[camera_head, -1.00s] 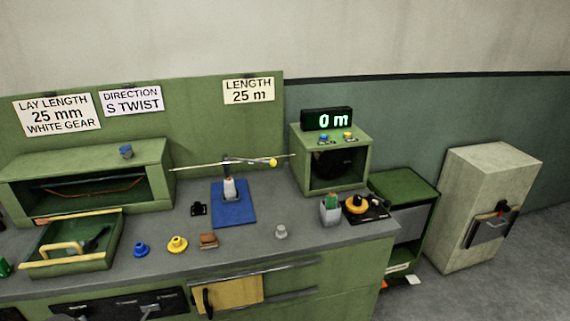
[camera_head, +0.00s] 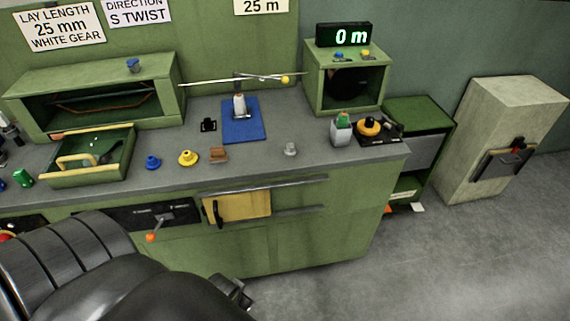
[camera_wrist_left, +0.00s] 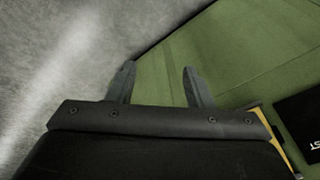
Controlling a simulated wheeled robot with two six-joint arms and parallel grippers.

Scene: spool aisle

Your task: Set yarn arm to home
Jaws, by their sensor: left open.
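A thin arm with a yellow knob (camera_head: 285,79) stretches level over a white spool (camera_head: 239,104) on a blue pad (camera_head: 255,126) at the back of the bench; I take it for the yarn arm. A lever with an orange knob (camera_head: 151,238) sticks out of a black panel on the bench front. My left arm comes in at the lower left, low in front of the bench. In the left wrist view my left gripper (camera_wrist_left: 158,72) is open and empty, with green cabinet surface beyond its fingers. My right gripper is not in view.
A yellow wooden door (camera_head: 240,207) and metal rails sit on the bench front. A green tray (camera_head: 90,172), blue and yellow knobs and a counter box (camera_head: 345,75) reading 0 m stand on top.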

